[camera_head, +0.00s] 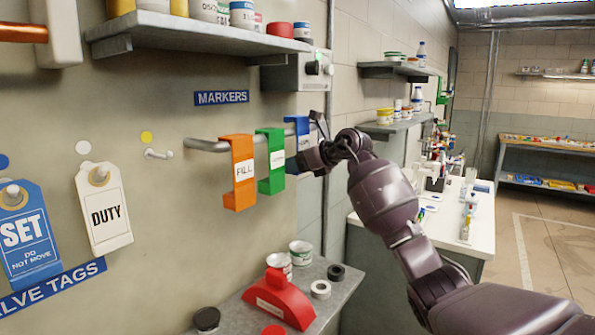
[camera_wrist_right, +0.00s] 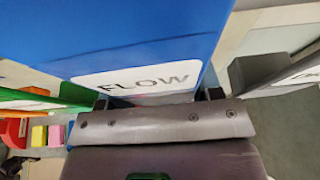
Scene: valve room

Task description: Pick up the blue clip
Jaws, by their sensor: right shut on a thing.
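The blue clip (camera_head: 298,127) hangs on the grey wall rail (camera_head: 207,146), at the right end of a row of clips. My right gripper (camera_head: 312,152) is at the clip, shut on it, and hides part of it in the head view. In the right wrist view the blue clip (camera_wrist_right: 120,35) fills the top, with a white label reading FLOW close in front of the gripper (camera_wrist_right: 160,100). The orange clip (camera_head: 238,172), labelled FILL, and the green clip (camera_head: 271,160) hang to its left. My left gripper is not in view.
A shelf (camera_head: 190,30) with jars is above the rail, and a grey control box (camera_head: 300,72) is behind it. A lower shelf (camera_head: 335,290) holds a red tape dispenser (camera_head: 280,300) and rolls. Tags hang at left. A white bench (camera_head: 450,225) stands at right.

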